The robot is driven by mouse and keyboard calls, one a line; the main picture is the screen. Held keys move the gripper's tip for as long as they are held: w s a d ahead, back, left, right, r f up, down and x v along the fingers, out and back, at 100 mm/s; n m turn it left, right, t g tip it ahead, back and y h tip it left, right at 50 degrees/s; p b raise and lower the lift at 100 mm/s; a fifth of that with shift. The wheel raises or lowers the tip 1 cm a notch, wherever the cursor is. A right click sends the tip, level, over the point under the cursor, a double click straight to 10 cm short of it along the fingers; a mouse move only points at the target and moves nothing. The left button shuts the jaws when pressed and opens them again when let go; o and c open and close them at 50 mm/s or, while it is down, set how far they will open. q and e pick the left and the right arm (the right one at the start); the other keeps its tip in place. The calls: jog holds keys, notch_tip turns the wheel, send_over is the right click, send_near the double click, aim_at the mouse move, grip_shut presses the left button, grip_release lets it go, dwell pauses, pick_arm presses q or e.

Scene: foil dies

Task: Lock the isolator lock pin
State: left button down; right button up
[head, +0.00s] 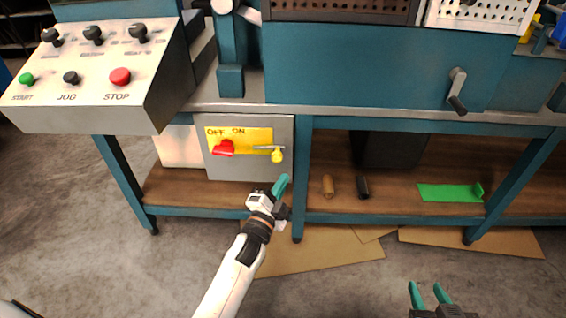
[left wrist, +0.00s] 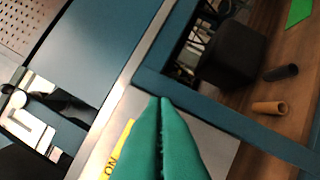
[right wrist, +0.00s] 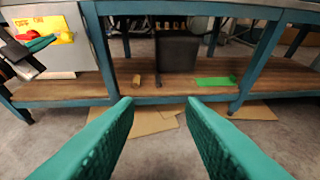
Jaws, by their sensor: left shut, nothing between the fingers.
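The isolator panel is a grey box (head: 250,172) with a yellow OFF/ON plate (head: 250,135). A red isolator handle (head: 223,147) sits on the plate below the OFF side. The lock pin has a yellow knob (head: 277,156) at the plate's right edge, beside a thin grey bar (head: 268,147). My left gripper (head: 282,183) is shut and empty, in front of the panel and just below the knob in the picture. In the left wrist view its fingers (left wrist: 160,105) hide the handle and pin. My right gripper (head: 429,290) is open and empty, low at the front right.
The panel hangs under a blue bench beside a blue leg. The wooden lower shelf (head: 400,200) holds a tan cylinder (head: 328,187), a black cylinder (head: 363,188), a dark box (head: 388,150) and a green piece (head: 448,192). Cardboard (head: 320,255) lies on the floor.

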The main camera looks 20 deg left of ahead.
pick_arm(q)
jog(key=shift+w, duration=0.1)
